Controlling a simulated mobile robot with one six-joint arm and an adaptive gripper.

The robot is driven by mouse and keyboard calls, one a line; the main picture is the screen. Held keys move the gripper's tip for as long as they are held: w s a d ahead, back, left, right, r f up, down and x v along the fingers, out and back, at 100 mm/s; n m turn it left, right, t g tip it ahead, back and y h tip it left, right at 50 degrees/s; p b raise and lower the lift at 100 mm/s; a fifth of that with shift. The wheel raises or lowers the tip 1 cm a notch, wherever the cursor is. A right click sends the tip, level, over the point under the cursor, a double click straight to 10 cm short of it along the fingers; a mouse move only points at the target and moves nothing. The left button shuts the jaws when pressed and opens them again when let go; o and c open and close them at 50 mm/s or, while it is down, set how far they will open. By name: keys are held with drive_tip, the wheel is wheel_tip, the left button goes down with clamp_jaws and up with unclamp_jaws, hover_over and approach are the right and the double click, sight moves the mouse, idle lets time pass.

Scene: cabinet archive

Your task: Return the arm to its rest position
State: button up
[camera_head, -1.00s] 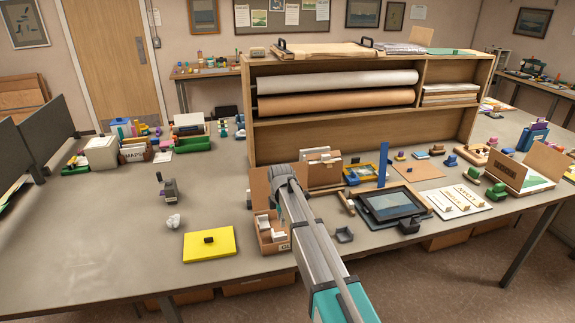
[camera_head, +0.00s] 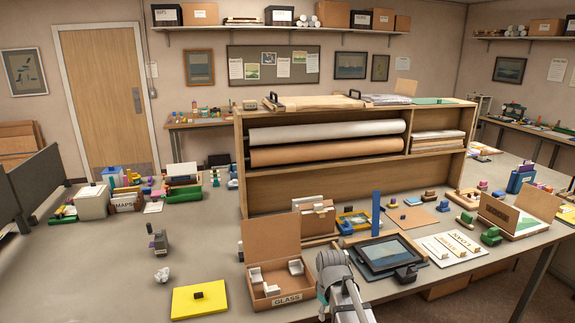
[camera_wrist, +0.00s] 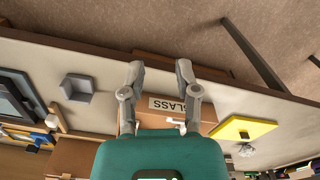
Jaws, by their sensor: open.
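My gripper (camera_wrist: 158,70) shows in the wrist view with its two grey fingers apart and nothing between them. Beyond the fingers is the cardboard box labelled GLASS (camera_wrist: 178,109), partly hidden by the gripper. In the head view my grey arm rises at the bottom centre, and its fingers cannot be made out there. The GLASS box (camera_head: 277,302) stands open just left of the arm, with white pieces inside.
A dark framed picture (camera_head: 381,256) lies right of my arm, with a small grey holder (camera_wrist: 77,87) near it. A yellow pad (camera_head: 200,303) lies left of the box. A wooden shelf (camera_head: 240,165) stands behind.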

drive_tip(key=s+d+m, duration=0.5)
drive_tip(key=s+m, duration=0.2)
drive_tip(key=s, duration=0.2)
drive_tip(key=shift+s+d, duration=0.15)
drive_tip(key=shift+d, duration=0.05)
drive_tip(key=shift+c, duration=0.3)
